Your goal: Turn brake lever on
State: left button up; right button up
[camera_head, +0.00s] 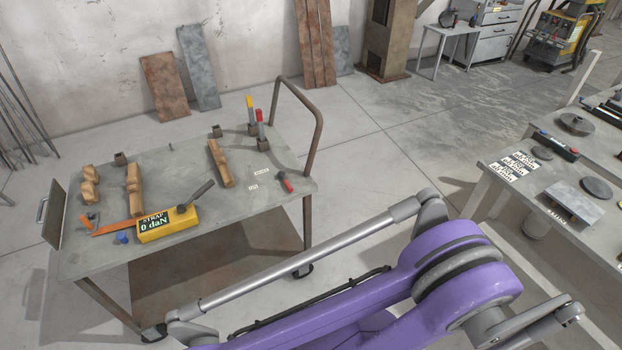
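A small lever with a red handle (285,183) lies low near the right end of the cart top, beside two small white labels (257,180) too small to read surely. Two upright levers, one with a yellow handle (250,104) and one with a red handle (259,117), stand at the cart's back right. A dark lever (197,195) angles up by the yellow box (168,223), whose display reads "STRAP 0 daN". I cannot tell for certain which one is the brake lever. Neither of my grippers is in view.
The grey wheeled cart (235,198) carries wooden blocks (220,163) and an orange strap (117,227); its bent push bar (318,108) rises at right. My purple arm fills the bottom foreground. A table (527,198) stands right. Floor between cart and table is clear.

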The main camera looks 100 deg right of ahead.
aim_at(281, 174)
jog(key=z, duration=3.3)
jog(key=i+j, duration=0.15)
jog(key=i, duration=0.25)
jog(key=i+j, duration=0.15)
jog(key=i, duration=0.25)
jog(key=i+j, duration=0.15)
jog(key=i, duration=0.25)
